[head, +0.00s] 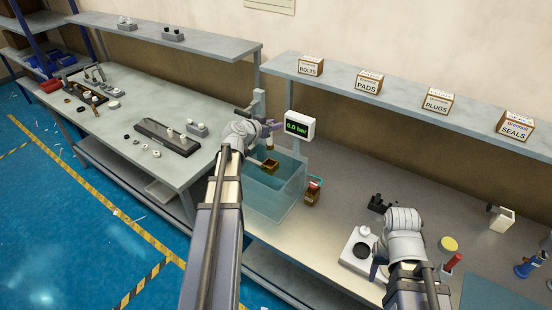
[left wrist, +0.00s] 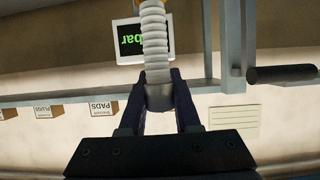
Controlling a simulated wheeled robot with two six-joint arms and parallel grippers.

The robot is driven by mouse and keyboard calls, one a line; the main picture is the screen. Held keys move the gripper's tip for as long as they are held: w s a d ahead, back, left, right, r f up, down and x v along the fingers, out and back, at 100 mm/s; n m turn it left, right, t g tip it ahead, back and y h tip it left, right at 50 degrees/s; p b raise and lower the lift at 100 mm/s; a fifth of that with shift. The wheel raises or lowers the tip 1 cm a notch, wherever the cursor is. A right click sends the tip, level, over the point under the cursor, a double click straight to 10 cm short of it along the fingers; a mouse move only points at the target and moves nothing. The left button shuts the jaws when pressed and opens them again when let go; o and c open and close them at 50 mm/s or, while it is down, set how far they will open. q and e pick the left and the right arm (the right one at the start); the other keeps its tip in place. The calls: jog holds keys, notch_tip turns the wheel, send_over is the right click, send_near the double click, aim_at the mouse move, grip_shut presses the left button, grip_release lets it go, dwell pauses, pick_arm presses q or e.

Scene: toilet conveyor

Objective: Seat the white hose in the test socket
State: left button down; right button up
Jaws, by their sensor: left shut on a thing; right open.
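The white ribbed hose (left wrist: 155,45) shows in the left wrist view with a grey end collar (left wrist: 160,97). My left gripper (left wrist: 160,100) is shut on this collar, and the hose runs away from the fingers. In the head view my left gripper (head: 268,126) is over the clear water tank (head: 283,193), and a short pale piece of hose (head: 269,143) shows below it. A brass-coloured block (head: 270,164), possibly the test socket, is below that; I cannot tell whether they touch. My right gripper (head: 379,272) is open, low over the right bench.
A display (head: 299,125) reading 0.0 bar stands beside the tank. A white plate with a black disc (head: 359,249) is beside my right gripper. A red-topped brass part (head: 313,192) stands right of the tank. Labelled boxes (head: 369,82) line the shelf above.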

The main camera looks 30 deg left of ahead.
aim_at(273, 146)
pick_arm(q)
notch_tip(273, 146, down, 6)
jog(key=b, duration=0.6)
jog(key=shift+f, duration=0.15)
notch_tip(273, 146, down, 4)
jog(key=b, duration=0.4)
jog(key=shift+r, duration=0.2)
jog(key=shift+s, duration=0.1)
jog(key=shift+f, duration=0.1)
jog(key=c, duration=0.6)
grip_release()
